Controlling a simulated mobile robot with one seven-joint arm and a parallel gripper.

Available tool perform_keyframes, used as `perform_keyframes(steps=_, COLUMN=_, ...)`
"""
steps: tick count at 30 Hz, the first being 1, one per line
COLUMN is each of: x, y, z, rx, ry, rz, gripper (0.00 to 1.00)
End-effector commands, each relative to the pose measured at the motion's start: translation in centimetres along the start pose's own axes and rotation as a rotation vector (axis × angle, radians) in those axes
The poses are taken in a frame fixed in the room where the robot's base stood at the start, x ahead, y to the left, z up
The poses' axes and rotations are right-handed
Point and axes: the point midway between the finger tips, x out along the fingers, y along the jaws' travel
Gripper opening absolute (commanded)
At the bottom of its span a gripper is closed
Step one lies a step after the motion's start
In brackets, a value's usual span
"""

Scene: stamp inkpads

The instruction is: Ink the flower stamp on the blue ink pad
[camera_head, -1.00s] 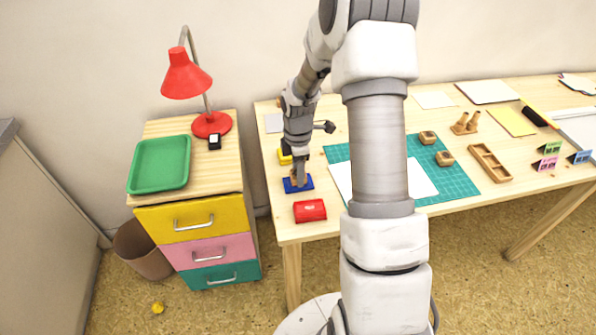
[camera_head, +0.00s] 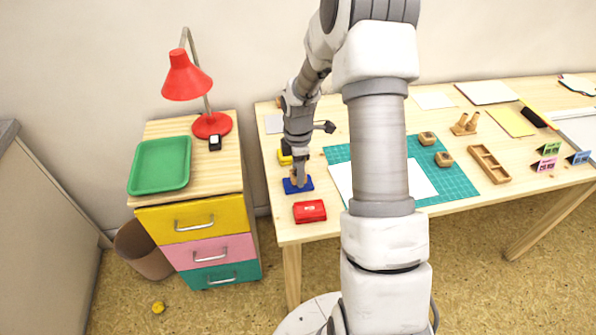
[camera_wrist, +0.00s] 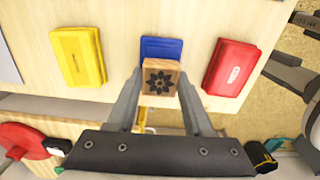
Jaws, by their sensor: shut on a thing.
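The flower stamp (camera_wrist: 160,78) is a small wooden block with a dark flower on its upper face, seen in the wrist view. My gripper (camera_wrist: 160,88) is shut on it, one finger on each side. The blue ink pad (camera_wrist: 163,47) shows just beyond the stamp, which covers its near part. In the head view the blue pad (camera_head: 298,185) lies near the table's left edge, and my gripper (camera_head: 298,177) is right over it. I cannot tell whether the stamp touches the pad.
A yellow ink pad (camera_wrist: 78,57) and a red ink pad (camera_wrist: 232,67) lie on either side of the blue one. A green mat (camera_head: 452,182) with white paper and wooden stamps (camera_head: 444,158) is to the right. A drawer unit (camera_head: 195,225) with a red lamp stands left.

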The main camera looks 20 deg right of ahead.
Motion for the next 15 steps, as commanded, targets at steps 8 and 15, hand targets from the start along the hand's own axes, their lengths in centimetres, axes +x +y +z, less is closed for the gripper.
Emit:
perform_keyframes(steps=8, x=-0.69, y=0.06, z=0.01, rx=0.0, ry=0.0, rz=0.002, gripper=0.11)
perform_keyframes(steps=15, x=-0.76, y=0.08, z=0.01, rx=0.0, ry=0.0, rz=0.002, gripper=0.11)
